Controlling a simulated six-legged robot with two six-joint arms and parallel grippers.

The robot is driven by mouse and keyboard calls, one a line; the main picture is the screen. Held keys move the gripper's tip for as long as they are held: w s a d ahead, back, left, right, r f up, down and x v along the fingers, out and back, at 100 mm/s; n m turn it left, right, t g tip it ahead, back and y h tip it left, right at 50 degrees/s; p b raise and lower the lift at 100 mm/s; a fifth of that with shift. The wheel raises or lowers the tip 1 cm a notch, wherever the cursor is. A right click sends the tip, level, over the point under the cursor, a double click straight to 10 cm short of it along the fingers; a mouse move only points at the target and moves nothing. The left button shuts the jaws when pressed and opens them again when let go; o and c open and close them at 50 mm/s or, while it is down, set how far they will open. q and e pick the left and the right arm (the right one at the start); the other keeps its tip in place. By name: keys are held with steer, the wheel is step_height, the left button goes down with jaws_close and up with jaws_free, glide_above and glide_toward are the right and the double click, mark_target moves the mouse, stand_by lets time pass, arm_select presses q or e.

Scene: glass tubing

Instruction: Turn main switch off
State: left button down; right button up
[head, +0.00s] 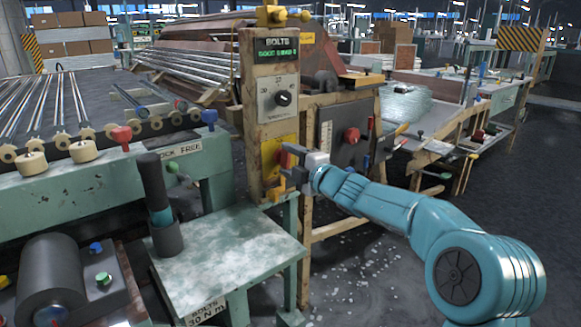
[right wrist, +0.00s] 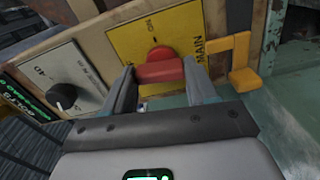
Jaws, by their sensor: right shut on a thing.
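The main switch is a red handle (right wrist: 158,68) on a yellow plate (right wrist: 125,45) marked MAIN, on the wooden panel post. The yellow plate also shows in the head view (head: 272,150), where my gripper hides most of the red handle. My right gripper (right wrist: 159,72) is shut on the red handle, one finger on each side of it. In the head view, my right gripper (head: 284,170) reaches in from the right against the plate. An ON mark shows on the plate above the handle; which mark the handle points at is hard to tell. My left gripper is not in view.
A black selector knob (head: 283,99) sits on a pale plate above the main switch; it also shows in the right wrist view (right wrist: 64,95). A yellow bracket (right wrist: 241,62) sticks out beside the main plate. A green worktable (head: 230,250) stands below left.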

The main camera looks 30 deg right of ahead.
steer(key=shift+n+b, duration=0.3)
steer(key=shift+n, duration=0.4)
steer(key=o, duration=1.1)
steer(key=shift+c, duration=0.2)
steer(key=s+d+p, duration=0.1)
steer(key=s, duration=1.5)
steer(key=shift+s, duration=0.15)
steer(key=shift+d, duration=0.15)
